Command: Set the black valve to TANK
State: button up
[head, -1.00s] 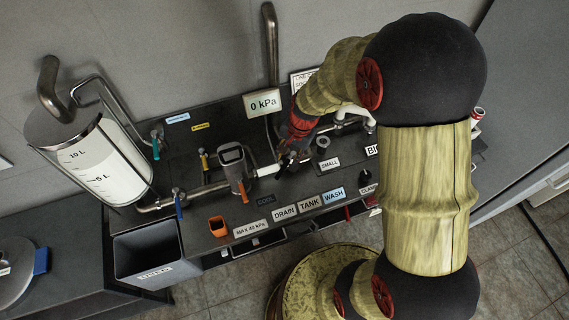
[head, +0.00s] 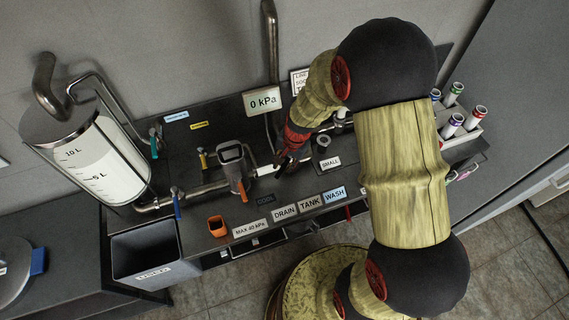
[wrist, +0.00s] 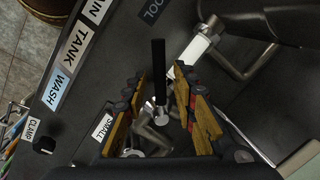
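The black valve (wrist: 158,75) shows in the wrist view as a long black handle with a bright metal pivot at its lower end. The handle points up the picture, toward the side of the COOL label (wrist: 152,12). My gripper (wrist: 158,82) is open, with one finger on each side of the handle. Gaps show between handle and fingers, and I see no contact. The TANK label (wrist: 75,45) lies left of the handle, between DRAIN and WASH (wrist: 58,85). In the head view my gripper (head: 283,160) is over the pipework and largely hides the valve; the TANK label (head: 310,202) is at the front edge.
A grey-bodied valve with an orange handle (head: 235,168) stands left of my gripper. A 0 kPa display (head: 263,101) is behind. A tank (head: 100,160) and a dark bin (head: 148,250) are at left. A rack of capped tubes (head: 462,125) is at right.

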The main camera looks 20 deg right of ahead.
jog(key=c, duration=0.6)
grip_shut()
